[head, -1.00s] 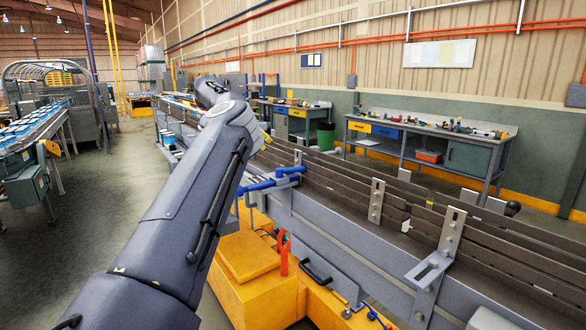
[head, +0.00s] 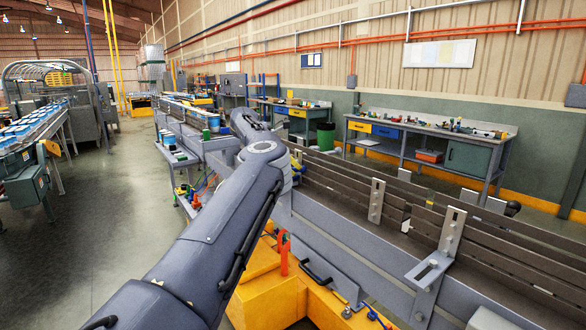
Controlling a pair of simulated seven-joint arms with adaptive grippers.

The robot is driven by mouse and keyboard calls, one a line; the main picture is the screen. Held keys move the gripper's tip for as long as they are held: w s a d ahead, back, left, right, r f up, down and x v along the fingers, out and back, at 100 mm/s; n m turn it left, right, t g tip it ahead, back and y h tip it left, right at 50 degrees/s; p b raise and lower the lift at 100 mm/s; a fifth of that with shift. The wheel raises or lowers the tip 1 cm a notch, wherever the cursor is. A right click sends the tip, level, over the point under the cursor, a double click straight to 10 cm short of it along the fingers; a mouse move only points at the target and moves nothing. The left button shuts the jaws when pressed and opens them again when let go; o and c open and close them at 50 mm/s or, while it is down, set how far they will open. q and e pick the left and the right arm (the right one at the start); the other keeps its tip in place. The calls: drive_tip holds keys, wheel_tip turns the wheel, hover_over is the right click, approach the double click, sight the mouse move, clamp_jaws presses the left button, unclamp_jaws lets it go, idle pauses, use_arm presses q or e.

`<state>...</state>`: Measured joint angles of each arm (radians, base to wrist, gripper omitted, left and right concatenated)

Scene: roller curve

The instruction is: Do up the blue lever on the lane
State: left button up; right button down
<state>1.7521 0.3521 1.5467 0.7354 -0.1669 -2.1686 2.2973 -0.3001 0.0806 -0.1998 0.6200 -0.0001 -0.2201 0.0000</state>
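The lane (head: 340,232) is a long grey conveyor with dark side rails, running from the lower right to the back left. My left arm lies across its near side, and its forearm and elbow cover the spot where the blue lever sits, so I cannot make out the lever now. My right gripper is out of view.
A yellow base (head: 262,298) with an orange-red clamp (head: 284,252) and a black handle (head: 316,272) stands below the lane. Upright slotted brackets (head: 376,200) rise along the lane's near rail. Workbenches (head: 430,140) line the back wall. Open floor lies at the left.

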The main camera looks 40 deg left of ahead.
use_arm(q)
drive_tip(key=shift+w, duration=0.1)
idle(0.3)
clamp_jaws()
